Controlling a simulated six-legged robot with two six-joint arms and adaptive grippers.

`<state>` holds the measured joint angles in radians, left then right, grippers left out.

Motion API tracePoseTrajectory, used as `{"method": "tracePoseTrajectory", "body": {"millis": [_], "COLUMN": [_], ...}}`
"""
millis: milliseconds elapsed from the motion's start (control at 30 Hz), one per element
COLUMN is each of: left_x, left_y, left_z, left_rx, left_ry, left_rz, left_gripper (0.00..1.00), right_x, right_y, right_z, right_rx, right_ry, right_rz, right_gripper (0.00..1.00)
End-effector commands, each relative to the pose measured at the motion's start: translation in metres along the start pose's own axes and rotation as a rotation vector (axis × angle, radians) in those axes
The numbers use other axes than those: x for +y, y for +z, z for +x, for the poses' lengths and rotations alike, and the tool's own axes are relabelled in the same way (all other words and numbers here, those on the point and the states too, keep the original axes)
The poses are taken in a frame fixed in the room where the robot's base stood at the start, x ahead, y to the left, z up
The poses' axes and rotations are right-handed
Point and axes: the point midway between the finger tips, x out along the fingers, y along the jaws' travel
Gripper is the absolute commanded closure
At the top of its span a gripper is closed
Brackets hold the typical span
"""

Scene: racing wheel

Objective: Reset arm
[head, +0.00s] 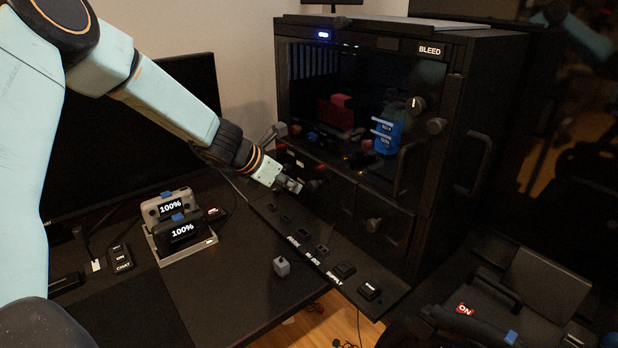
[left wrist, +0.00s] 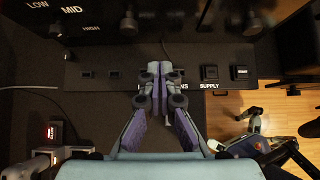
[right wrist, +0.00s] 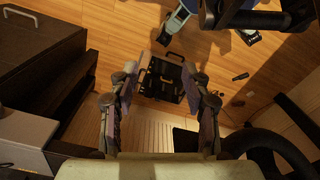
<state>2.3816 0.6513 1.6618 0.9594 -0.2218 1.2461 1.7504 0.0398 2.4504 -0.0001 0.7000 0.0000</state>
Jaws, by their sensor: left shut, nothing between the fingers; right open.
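My left arm comes in from the left in the head view. Its gripper (head: 289,185) is at the front of the black cabinet (head: 461,130), just above the control panel strip (head: 345,270). In the left wrist view the left gripper (left wrist: 160,68) has its fingers together with nothing between them, over the panel with the SUPPLY label. My right gripper (right wrist: 158,75) shows only in the right wrist view. Its fingers are apart and empty, above the wooden floor, with a black frame-like object (right wrist: 160,80) lower down between them.
Two devices reading 100% stand in a dock (head: 184,245) on the dark desk. A small grey cube-like knob (head: 282,266) is near the desk's edge. A monitor (head: 130,140) stands behind. A dark steering wheel (right wrist: 265,150) is at the lower right of the right wrist view.

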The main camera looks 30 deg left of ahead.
Motion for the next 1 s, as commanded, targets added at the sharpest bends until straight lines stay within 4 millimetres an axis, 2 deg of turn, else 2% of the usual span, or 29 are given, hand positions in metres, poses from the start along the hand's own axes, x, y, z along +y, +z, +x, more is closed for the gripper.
{"method": "tracePoseTrajectory", "body": {"millis": [267, 367, 467, 567, 733, 900, 1000], "left_x": [0.001, 0.01, 0.006, -0.017, -0.079, -0.151, -0.194], "left_y": [-0.002, -0.011, -0.039, -0.084, -0.179, -0.264, -0.312], "left_z": [-0.002, -0.002, 0.0, 0.009, 0.025, 0.025, 0.016], "left_rx": [0.002, 0.039, 0.144, 0.296, 0.489, 0.49, 0.42], "left_ry": [0.007, 0.058, 0.097, 0.076, -0.106, -0.369, -0.54], "left_rz": [0.04, 0.199, 0.511, 0.921, 1.635, 2.168, 2.379], "left_gripper": [1.0, 1.0, 1.0, 1.0, 1.0, 1.0, 1.0], "right_x": [0.0, 0.0, 0.0, 0.0, 0.0, 0.0, 0.0], "right_y": [0.0, 0.0, 0.0, 0.0, 0.0, 0.0, 0.0], "right_z": [0.0, 0.0, 0.0, 0.003, 0.014, 0.024, 0.03], "right_rx": [0.0, 0.0, 0.0, 0.0, 0.0, 0.0, 0.0], "right_ry": [0.0, 0.0, 0.0, 0.0, 0.0, 0.0, 0.0], "right_rz": [0.0, 0.0, 0.0, 0.0, 0.0, 0.0, 0.0], "right_gripper": [0.52, 0.52, 0.52, 0.52, 0.52, 0.52, 0.52]}}
